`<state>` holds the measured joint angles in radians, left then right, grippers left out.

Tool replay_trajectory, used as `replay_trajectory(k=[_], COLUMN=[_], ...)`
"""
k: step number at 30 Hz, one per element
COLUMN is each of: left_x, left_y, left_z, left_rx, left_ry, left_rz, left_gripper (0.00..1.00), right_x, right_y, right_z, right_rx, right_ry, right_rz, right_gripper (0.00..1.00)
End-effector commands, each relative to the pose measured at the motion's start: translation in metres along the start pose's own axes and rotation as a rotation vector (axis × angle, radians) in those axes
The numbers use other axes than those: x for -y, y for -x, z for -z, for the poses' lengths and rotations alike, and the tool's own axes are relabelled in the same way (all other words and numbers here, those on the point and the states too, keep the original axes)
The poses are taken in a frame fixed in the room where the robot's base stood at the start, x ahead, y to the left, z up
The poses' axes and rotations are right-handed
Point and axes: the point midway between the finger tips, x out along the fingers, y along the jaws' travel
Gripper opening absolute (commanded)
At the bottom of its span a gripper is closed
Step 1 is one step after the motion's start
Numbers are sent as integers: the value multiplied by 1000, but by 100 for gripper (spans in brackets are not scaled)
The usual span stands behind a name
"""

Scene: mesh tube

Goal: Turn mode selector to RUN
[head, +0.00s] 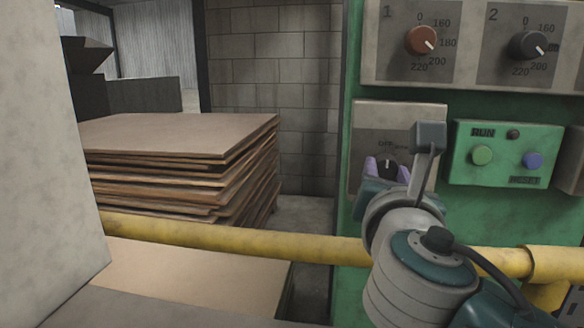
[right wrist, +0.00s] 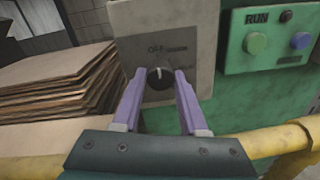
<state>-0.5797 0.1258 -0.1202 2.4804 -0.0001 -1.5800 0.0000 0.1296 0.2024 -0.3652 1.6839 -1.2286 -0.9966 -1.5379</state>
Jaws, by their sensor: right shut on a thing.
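The mode selector is a black knob (head: 388,167) on a grey plate (head: 420,112) fixed to the green machine; it also shows in the right wrist view (right wrist: 159,79). Its white mark points roughly up. "OFF" is printed above it; the smaller lettering to the right is too blurred to read. My right gripper (head: 386,171) has its purple fingers on either side of the knob and is shut on it. The wrist and arm cover the lower right of the plate. My left gripper is not in view.
A green box with RUN lettering (head: 483,133), a green button (head: 482,155) and a blue button (head: 533,160) sits right of the plate. Two dials (head: 421,40) are above. A yellow rail (head: 240,239) crosses below. Stacked boards (head: 180,137) stand left.

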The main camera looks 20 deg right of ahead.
Motion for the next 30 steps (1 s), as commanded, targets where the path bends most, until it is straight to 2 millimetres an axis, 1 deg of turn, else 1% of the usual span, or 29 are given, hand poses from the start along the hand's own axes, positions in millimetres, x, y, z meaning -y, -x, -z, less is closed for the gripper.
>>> replay_trajectory(k=[1,6,8,20,26,30], left_x=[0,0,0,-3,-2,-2], left_y=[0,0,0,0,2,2], left_z=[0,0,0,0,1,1], left_rx=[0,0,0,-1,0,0], left_ry=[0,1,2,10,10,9], left_rz=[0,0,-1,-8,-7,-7], left_gripper=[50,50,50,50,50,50], right_x=[0,0,0,0,1,1], right_y=[0,0,0,0,0,0], right_z=[0,0,0,0,0,0], right_rx=[0,0,0,-2,-8,-14], right_ry=[0,0,0,-32,-132,-244], right_rz=[0,0,0,1,4,5], right_gripper=[25,6,0,0,0,0])
